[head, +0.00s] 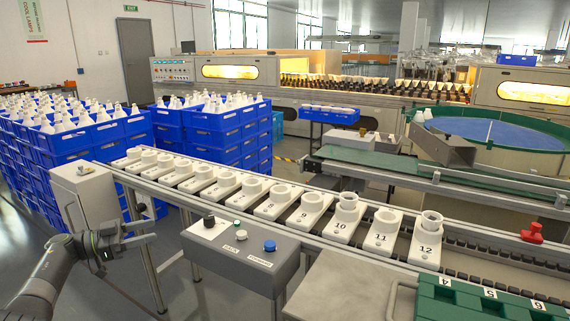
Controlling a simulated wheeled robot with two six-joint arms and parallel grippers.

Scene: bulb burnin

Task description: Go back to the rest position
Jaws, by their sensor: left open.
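My left gripper (149,230) is at the lower left, its fingers pointing right. It is open and nothing shows between its fingers. In the picture it lies left of the grey control box (238,250) and below the line of white sockets. My left arm comes in from the lower left corner. My right gripper is out of view.
A conveyor rail (470,281) carries a row of white numbered sockets (300,208). A green numbered tray (470,300) is at the lower right, near a red knob-like piece (532,232). Blue crates (95,135) of white bulbs are stacked at the left. Grey floor shows below the gripper.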

